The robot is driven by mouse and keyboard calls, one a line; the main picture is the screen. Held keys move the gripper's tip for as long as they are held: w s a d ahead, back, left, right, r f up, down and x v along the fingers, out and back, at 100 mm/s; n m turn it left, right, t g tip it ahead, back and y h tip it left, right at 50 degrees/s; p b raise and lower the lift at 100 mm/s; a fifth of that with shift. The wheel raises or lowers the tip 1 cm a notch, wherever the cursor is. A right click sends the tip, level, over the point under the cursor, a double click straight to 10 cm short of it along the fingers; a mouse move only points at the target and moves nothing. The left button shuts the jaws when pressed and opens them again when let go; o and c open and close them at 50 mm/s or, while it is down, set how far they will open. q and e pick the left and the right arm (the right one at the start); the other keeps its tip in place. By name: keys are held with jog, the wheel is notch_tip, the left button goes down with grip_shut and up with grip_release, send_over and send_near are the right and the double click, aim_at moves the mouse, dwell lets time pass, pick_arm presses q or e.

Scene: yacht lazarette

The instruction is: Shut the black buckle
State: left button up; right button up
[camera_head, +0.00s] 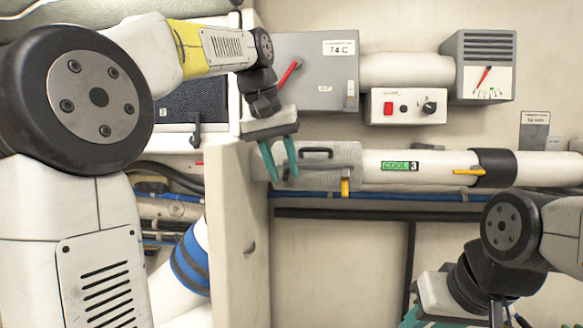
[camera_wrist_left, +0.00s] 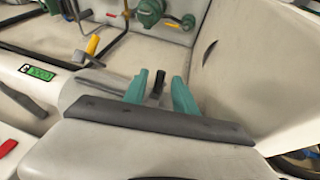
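A black handle-like piece (camera_head: 316,152), which looks like the buckle, is on a grey sleeve (camera_head: 346,163) around the white pipe. It looks raised at its ends; whether it is latched cannot be told. My left gripper (camera_head: 279,174) points down at the sleeve's left end, teal fingers apart, just left of the handle. In the left wrist view, a small upright black piece (camera_wrist_left: 157,85) shows between the left gripper's fingertips (camera_wrist_left: 159,84); I cannot tell if they touch it. My right gripper (camera_head: 440,312) is low at the right, its fingertips cut off or hidden.
The white pipe (camera_head: 435,163) carries a COOL 3 label (camera_head: 401,166) and a yellow lever (camera_head: 346,187). A pale upright panel (camera_head: 238,240) stands just left of the sleeve. A grey box with a red lever (camera_head: 325,75) and a switch box (camera_head: 408,106) hang above.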

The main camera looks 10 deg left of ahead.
pick_arm(q)
grip_shut()
jog(key=shift+w+r+g, duration=0.25)
jog(key=shift+w+g, duration=0.2)
jog(key=shift+g, duration=0.25)
jog(key=shift+w+r+g, duration=0.2)
jog(key=shift+w+g, duration=0.2)
jog(key=shift+g, duration=0.3)
jog(key=shift+w+r+g, duration=0.2)
jog(key=shift+g, duration=0.3)
jog(key=shift+o, duration=0.6)
grip_release()
